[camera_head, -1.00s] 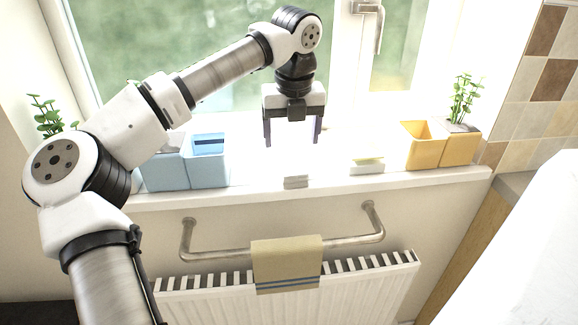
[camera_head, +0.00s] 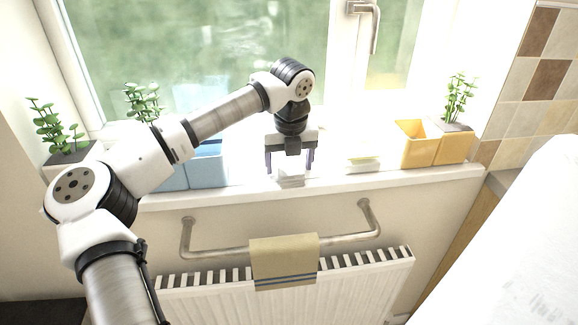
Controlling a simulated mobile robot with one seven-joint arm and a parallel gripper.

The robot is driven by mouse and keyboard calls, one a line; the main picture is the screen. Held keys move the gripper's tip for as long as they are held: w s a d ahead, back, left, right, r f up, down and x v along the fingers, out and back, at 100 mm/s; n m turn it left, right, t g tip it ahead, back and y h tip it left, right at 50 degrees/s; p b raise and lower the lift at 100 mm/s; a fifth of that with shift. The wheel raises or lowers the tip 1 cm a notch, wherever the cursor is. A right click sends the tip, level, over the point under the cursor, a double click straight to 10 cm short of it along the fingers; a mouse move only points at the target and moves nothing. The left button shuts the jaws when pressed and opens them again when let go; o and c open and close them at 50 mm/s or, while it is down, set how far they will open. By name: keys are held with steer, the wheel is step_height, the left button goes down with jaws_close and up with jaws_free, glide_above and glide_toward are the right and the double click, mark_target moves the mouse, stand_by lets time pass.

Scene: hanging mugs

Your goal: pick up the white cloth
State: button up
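The white cloth (camera_head: 291,181) appears as a small, pale folded stack near the front edge of the windowsill. My gripper (camera_head: 289,170) points down just above it, with its two dark fingers apart, one to each side of the cloth. The fingers are open and appear empty. The cloth's upper part is washed out by bright light, so I cannot tell whether the fingertips reach down beside it or stay above it.
On the windowsill (camera_head: 400,178), a pale block with a yellow-green top (camera_head: 363,164) lies right of the cloth. Blue boxes (camera_head: 207,170) stand left and yellow boxes (camera_head: 416,150) right. A beige towel (camera_head: 284,262) hangs on a rail below, before a radiator (camera_head: 370,285).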

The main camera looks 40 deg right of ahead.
mark_target(287, 160)
steer(key=c, duration=0.9)
steer(key=shift+r, duration=0.1)
step_height(287, 160, up, 20)
steer(key=shift+f+b, duration=0.1)
steer(key=shift+b, duration=0.6)
steer(key=o, duration=0.5)
steer(key=shift+c, duration=0.2)
steer(key=c, duration=0.4)
steer(key=shift+o, duration=0.2)
steer(key=shift+w+a, duration=0.1)
steer(key=shift+w, duration=0.1)
